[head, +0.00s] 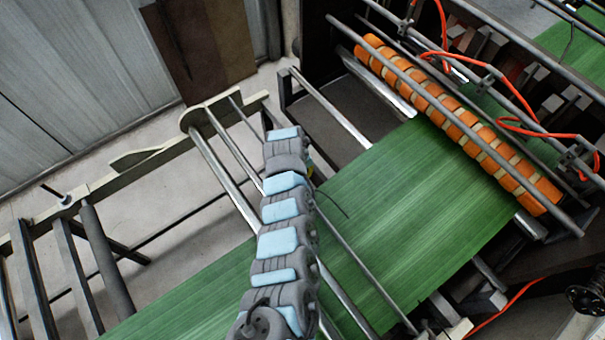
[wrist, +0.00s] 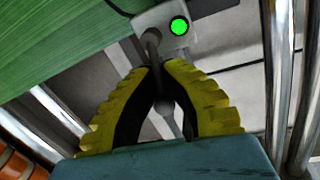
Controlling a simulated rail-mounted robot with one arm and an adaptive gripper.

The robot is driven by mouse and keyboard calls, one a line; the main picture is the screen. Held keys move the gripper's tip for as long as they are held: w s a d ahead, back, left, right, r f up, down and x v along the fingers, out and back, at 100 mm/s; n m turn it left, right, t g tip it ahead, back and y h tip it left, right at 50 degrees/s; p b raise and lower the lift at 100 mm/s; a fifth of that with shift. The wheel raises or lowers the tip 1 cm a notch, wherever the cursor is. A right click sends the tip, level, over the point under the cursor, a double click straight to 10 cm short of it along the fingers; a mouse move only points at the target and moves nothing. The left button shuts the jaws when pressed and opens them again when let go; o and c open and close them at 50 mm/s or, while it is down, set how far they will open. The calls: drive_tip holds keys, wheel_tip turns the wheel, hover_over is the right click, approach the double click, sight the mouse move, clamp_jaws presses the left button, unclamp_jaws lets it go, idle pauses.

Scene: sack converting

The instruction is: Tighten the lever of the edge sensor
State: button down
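The edge sensor (wrist: 168,22) is a pale grey block with a lit green light, at the top of the wrist view beside the green web. Its dark grey lever (wrist: 152,42) runs down from the block between my fingertips. My gripper (wrist: 157,68) has yellow ribbed fingers with dark inner pads; the tips are drawn together on both sides of the lever and seem to touch it. In the head view only a bit of yellow shows beside the end of my arm; the sensor and lever are hidden behind the arm there.
The green web (head: 400,210) runs diagonally under a roller with orange bands (head: 460,125). Metal bars (head: 228,180) cross the frame close to my arm. In the wrist view, shiny upright bars (wrist: 281,80) stand right of the fingers. Orange cables (head: 525,125) hang at upper right.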

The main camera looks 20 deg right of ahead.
drive_tip(key=c, duration=1)
unclamp_jaws()
drive_tip(key=shift+r, duration=0.15)
drive_tip(key=shift+s+a+r, duration=0.1)
drive_tip(key=shift+a+r, duration=0.25)
drive_tip(key=shift+r, duration=1.6)
drive_tip(key=shift+a+r, duration=0.3)
drive_tip(key=shift+r, duration=1.6)
drive_tip(key=shift+s+a+r, duration=0.1)
drive_tip(key=shift+a+r, duration=0.25)
drive_tip(key=shift+r, duration=1.6)
drive_tip(key=shift+w+f, duration=0.1)
